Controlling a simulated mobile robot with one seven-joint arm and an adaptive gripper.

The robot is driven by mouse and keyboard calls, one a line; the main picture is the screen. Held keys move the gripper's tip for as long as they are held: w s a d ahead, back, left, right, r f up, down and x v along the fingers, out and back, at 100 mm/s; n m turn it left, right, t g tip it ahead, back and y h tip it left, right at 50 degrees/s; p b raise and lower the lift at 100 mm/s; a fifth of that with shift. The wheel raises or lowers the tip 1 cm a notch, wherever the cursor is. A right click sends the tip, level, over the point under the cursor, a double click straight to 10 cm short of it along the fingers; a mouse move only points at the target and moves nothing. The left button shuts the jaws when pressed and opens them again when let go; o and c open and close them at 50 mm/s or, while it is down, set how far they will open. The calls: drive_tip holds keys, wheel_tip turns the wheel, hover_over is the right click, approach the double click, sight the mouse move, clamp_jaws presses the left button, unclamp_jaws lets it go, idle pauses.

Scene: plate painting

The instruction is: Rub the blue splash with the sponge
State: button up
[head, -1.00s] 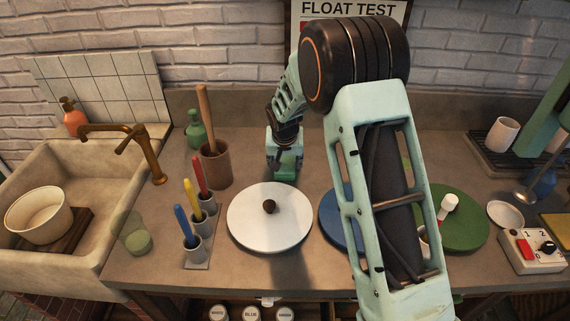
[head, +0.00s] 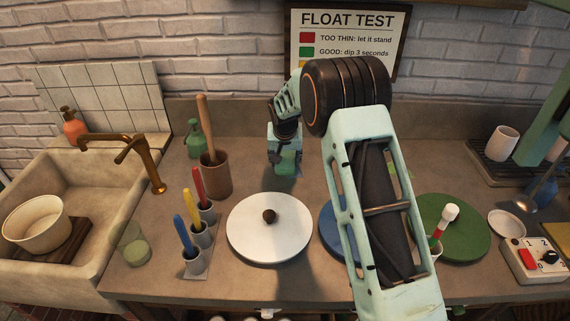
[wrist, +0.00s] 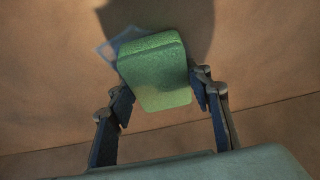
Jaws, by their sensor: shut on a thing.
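My gripper (wrist: 162,90) is shut on a green sponge (wrist: 155,72), which sits between the two fingers in the wrist view. In the head view my gripper (head: 284,165) is over the back of the counter, behind the white disc. A pale bluish patch (wrist: 108,50), likely the blue splash, shows on the brown surface beside the sponge's upper left edge. The sponge hides part of it. I cannot tell whether the sponge touches the surface.
A white disc (head: 250,235) with a dark knob lies in front of my gripper. A wooden cup (head: 216,178) with a pestle and a green bottle (head: 195,138) stand left. A blue disc (head: 331,228) is partly hidden by my arm. A green disc (head: 465,235) lies right.

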sight(294, 164)
drive_tip(key=shift+w, duration=1.75)
drive_tip(key=shift+s+d+f, duration=0.1)
drive_tip(key=shift+d+f, duration=0.05)
drive_tip(key=shift+d, duration=1.25)
drive_tip(key=shift+s+f+b, duration=0.15)
drive_tip(key=shift+s+b, duration=0.45)
drive_tip(key=shift+s, duration=0.5)
drive_tip(key=shift+s+f+b, duration=0.1)
drive_tip(key=shift+s+b, duration=0.5)
drive_tip(key=shift+s, duration=0.45)
drive_tip(key=shift+s+r+b, duration=0.15)
drive_tip(key=shift+s+b, duration=0.75)
drive_tip(key=shift+s, duration=1.25)
drive_tip(key=shift+s+r+b, duration=0.2)
drive_tip(key=shift+s+b, duration=0.1)
drive_tip(key=shift+s, duration=0.5)
drive_tip(key=shift+w+r, duration=0.1)
drive_tip(key=shift+w, duration=0.2)
drive_tip(key=shift+w+p, duration=0.4)
drive_tip(key=shift+w, duration=1.5)
drive_tip(key=shift+w+f+p, duration=0.15)
drive_tip(key=shift+w+p, duration=0.2)
drive_tip(key=shift+w, duration=1.1)
drive_tip(key=shift+w+f+p, duration=0.1)
drive_tip(key=shift+w+p, duration=0.2)
drive_tip(key=shift+w, duration=1.1)
